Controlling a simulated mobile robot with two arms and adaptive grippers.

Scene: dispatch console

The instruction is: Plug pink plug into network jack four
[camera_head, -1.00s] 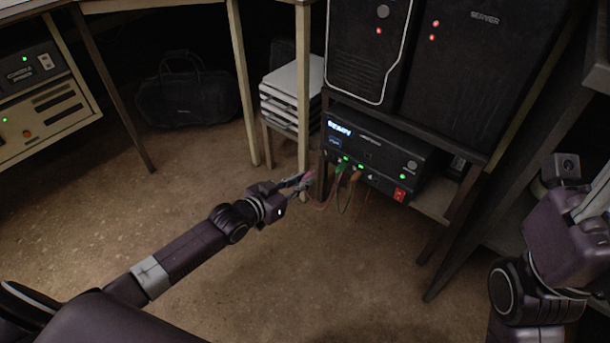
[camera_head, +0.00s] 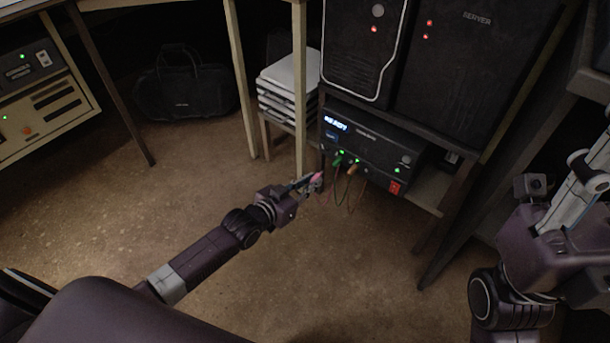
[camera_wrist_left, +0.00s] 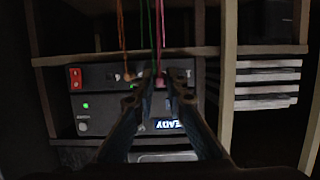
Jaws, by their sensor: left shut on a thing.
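The pink plug (camera_head: 317,177) is in the tips of my left gripper (camera_head: 309,182), which is shut on it. In the head view it is just left of and below the front of the black network box (camera_head: 380,152). A gap seems to remain between plug and box. In the left wrist view the fingers (camera_wrist_left: 161,82) point at the box front (camera_wrist_left: 104,105), which appears upside down, and hide part of it. The pink plug (camera_wrist_left: 160,79) is partly covered there. The jack numbers are not readable. My right gripper (camera_head: 577,195) is at the right edge, its fingers unclear.
A green plug (camera_head: 338,160) and an orange plug (camera_head: 352,168) sit in the box front, their cords hanging below. A red switch (camera_head: 394,187) is at its right. A wooden table leg (camera_head: 300,100) and a stack of pale items (camera_head: 288,85) stand left of the box.

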